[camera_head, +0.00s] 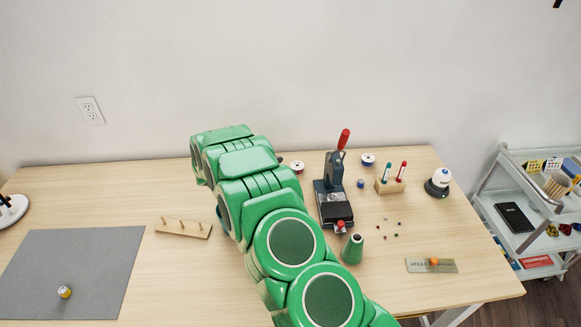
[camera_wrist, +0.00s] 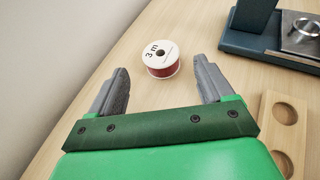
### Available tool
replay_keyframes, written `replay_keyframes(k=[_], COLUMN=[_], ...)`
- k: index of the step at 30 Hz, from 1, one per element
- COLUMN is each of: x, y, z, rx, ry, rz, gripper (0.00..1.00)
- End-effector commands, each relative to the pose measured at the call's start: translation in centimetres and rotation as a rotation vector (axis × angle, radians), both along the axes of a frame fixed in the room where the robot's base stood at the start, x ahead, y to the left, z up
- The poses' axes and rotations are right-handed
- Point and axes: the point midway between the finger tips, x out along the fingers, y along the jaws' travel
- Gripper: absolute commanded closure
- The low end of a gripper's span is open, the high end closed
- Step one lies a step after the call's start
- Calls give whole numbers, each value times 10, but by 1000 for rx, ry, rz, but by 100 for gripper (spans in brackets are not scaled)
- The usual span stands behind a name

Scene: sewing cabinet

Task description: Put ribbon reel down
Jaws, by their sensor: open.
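The ribbon reel (camera_wrist: 161,60) stands on the wooden table, a red reel with a white top label reading "3 m" and a dark centre hole. In the wrist view my gripper (camera_wrist: 164,80) is open, with its two grey fingers spread to the left and right of the reel. The reel is a little beyond the fingertips, and no finger touches it. In the head view the reel (camera_head: 297,167) shows just right of my green arm, near the back edge of the table. My gripper's fingers are hidden behind my arm there.
A dark press (camera_head: 331,196) with a red handle stands right of the reel. A pegged wooden rack (camera_head: 183,229) and a grey mat (camera_head: 72,272) lie left.

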Motion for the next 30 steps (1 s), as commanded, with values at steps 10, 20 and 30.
replay_keyframes(k=[10, 20, 30], x=[-23, -29, -49], y=[40, 49, 16], z=[18, 22, 58], rx=[-1, -1, 91], ry=[2, 2, -31], rz=[2, 0, -122], gripper=[19, 19, 19])
